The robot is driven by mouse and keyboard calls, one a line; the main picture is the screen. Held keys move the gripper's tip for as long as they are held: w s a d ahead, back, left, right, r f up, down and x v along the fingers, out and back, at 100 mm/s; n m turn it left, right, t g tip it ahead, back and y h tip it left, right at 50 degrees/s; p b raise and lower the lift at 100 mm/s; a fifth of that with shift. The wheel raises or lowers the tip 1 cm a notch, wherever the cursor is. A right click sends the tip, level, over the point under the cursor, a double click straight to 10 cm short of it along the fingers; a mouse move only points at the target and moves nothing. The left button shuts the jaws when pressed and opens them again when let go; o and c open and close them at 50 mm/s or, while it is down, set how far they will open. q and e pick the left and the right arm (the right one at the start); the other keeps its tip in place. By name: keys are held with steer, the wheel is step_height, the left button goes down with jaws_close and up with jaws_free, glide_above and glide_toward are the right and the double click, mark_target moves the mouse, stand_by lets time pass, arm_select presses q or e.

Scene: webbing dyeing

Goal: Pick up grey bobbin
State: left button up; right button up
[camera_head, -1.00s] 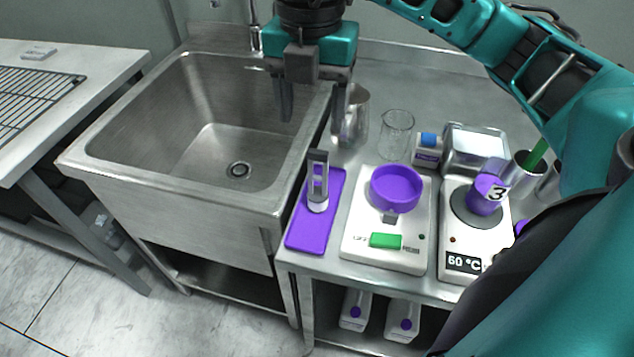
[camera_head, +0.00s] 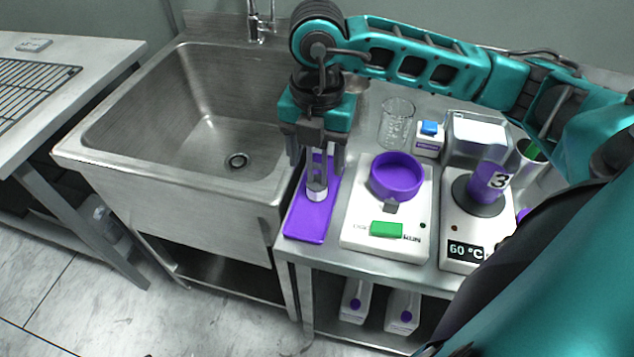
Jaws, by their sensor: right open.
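The grey bobbin (camera_head: 317,186) stands upright on a purple mat (camera_head: 306,222) at the left end of the steel bench. My right gripper (camera_head: 315,172) points down over the bobbin, with its two open fingers to either side of the bobbin's upper part. I cannot tell whether the fingers touch it. The bobbin's top is partly hidden by the gripper. My left gripper is not in view.
A white device with a purple ring (camera_head: 397,176) and green button stands right of the mat. A hotplate (camera_head: 462,250) holds a purple cup (camera_head: 489,182) marked 3. A glass beaker (camera_head: 396,124) stands behind. The sink (camera_head: 170,165) is empty at left.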

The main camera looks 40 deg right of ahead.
jaws_close()
stand_by(0.6)
